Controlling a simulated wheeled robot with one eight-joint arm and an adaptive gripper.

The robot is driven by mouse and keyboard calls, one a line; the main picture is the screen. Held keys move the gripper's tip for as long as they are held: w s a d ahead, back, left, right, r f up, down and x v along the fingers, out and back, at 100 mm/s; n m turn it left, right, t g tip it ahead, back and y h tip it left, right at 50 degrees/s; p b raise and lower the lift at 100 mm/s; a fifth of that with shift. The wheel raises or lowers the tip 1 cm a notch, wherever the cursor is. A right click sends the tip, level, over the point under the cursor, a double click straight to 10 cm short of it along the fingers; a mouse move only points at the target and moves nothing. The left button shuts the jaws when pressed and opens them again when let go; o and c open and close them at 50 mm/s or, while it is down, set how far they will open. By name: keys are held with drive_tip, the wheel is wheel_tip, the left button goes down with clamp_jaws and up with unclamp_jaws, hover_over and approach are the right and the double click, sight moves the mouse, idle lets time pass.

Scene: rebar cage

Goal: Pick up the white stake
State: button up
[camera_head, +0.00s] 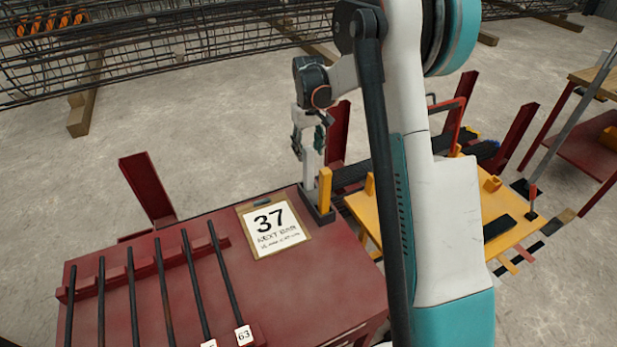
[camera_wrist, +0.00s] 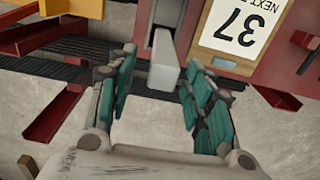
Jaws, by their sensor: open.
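The white stake (camera_head: 308,172) stands upright in a dark holder (camera_head: 320,212) at the far edge of the red bench, beside a yellow stake (camera_head: 325,187). My gripper (camera_head: 308,142) is at its upper part, with the fingers on either side. In the wrist view, the white stake (camera_wrist: 165,70) shows end-on between the fingertips of my gripper (camera_wrist: 160,72). Gaps show between the stake and the green finger pads, so the gripper is open and not closed on it. The stake's base is partly hidden in the holder.
A sign reading 37 (camera_head: 274,228) lies on the red bench (camera_head: 300,290) near the stake. Several dark bars (camera_head: 165,290) lie in a rack at left. A yellow table (camera_head: 510,235) with tools stands at right. Rebar cages (camera_head: 170,45) lie behind.

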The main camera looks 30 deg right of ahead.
sight(308, 165)
drive_tip(key=shift+s+a+f+b, duration=0.15)
drive_tip(key=shift+f+b, duration=0.6)
drive_tip(key=shift+f, duration=1)
drive_tip(key=shift+s+d+f+b, duration=0.1)
drive_tip(key=shift+f+b, duration=0.6)
drive_tip(key=shift+f, duration=1)
drive_tip(key=shift+r, duration=0.1)
drive_tip(key=shift+c, duration=0.3)
clamp_jaws()
